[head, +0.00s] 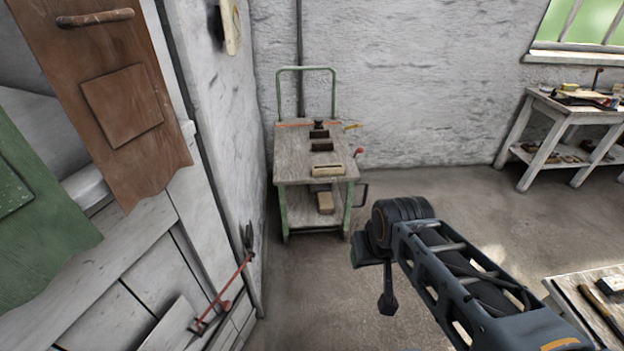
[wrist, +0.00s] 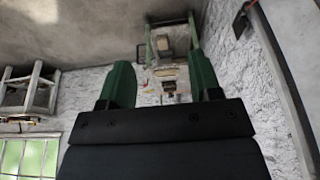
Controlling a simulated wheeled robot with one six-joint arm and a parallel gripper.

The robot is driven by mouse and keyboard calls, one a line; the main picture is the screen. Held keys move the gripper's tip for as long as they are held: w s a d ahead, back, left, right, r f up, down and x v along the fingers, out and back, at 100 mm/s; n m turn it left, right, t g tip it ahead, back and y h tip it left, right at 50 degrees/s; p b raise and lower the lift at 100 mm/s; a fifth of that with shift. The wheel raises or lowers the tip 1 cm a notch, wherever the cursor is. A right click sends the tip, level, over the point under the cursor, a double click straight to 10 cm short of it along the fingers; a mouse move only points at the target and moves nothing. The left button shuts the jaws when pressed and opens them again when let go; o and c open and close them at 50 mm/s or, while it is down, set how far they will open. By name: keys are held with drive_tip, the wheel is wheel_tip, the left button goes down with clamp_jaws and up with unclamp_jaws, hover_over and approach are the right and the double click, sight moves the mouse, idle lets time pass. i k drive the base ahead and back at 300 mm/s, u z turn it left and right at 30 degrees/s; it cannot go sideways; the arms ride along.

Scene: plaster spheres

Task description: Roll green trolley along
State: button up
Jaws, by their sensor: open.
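The green trolley (head: 291,168) stands against the back wall in the head view, left of centre. It has a worn wooden top, a lower shelf and a green upright push handle (head: 305,69) at its back. In the wrist view the trolley (wrist: 150,52) appears upside down, beyond and between the fingers. My gripper (wrist: 161,62) is open and empty, with two green fingers apart. It is well short of the trolley and not touching it. In the head view my arm reaches in from the lower right, and the fingers cannot be made out.
Dark blocks and a pale block (head: 328,170) sit on the trolley top; another block (head: 325,203) is on its lower shelf. A white wall with a red-handled tool (head: 228,290) is at the left. A workbench (head: 565,105) stands at the right. Floor in front of the trolley is clear.

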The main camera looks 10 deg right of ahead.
sight(300, 161)
drive_tip(key=z, duration=0.4)
drive_tip(key=i, duration=0.6)
drive_tip(key=z, duration=0.75)
drive_tip(key=i, duration=0.9)
drive_tip(key=u, duration=0.55)
drive_tip(key=i, duration=0.7)
drive_tip(key=u, duration=0.55)
